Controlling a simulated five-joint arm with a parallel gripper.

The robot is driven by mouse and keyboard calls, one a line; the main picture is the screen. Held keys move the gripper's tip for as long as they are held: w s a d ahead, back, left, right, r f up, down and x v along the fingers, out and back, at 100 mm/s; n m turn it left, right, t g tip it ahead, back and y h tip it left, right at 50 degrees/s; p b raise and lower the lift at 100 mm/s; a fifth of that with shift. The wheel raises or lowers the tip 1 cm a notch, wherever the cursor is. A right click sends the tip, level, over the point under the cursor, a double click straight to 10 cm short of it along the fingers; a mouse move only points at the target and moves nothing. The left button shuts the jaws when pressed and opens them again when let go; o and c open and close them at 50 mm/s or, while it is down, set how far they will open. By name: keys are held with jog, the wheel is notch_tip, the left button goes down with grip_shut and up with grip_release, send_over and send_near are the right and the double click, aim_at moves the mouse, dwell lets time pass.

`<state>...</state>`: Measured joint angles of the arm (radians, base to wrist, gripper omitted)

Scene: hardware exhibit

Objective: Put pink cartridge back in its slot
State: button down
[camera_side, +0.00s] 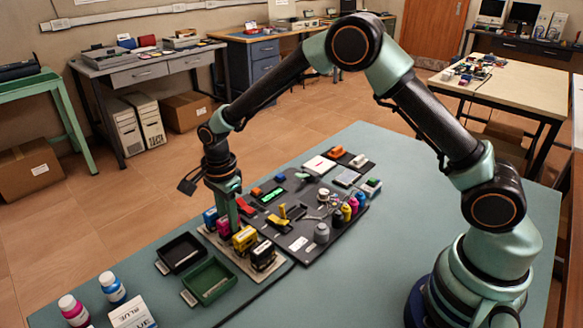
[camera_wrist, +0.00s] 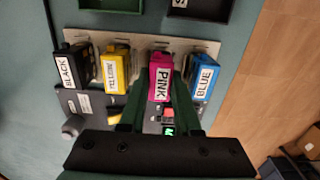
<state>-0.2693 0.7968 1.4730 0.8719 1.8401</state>
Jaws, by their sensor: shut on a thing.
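The pink cartridge (camera_wrist: 161,72) stands in line between the yellow and blue cartridges, its PINK label facing the wrist camera. My gripper (camera_wrist: 160,98) is shut on it, with one green finger on each side. In the side view the pink cartridge (camera_side: 223,227) is partly hidden by my gripper (camera_side: 230,213), which points down over the row. It looks roughly upright above the pale slot base (camera_side: 234,262). I cannot tell whether it is fully seated. The blue cartridge (camera_wrist: 204,75), yellow cartridge (camera_wrist: 116,69) and black cartridge (camera_wrist: 73,67) stand in the row.
A black tray (camera_side: 181,252) and a green tray (camera_side: 209,282) lie in front of the row. A dark board (camera_side: 296,232) with small bottles and parts lies behind it. Blue and pink bottles (camera_side: 112,288) and a white box (camera_side: 132,313) stand at the front left.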

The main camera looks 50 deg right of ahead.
jog(key=shift+f, duration=0.5)
dwell(0.4)
jog(key=shift+c, duration=0.7)
grip_release()
jog(key=shift+r, duration=0.1)
jog(key=shift+r, duration=3.7)
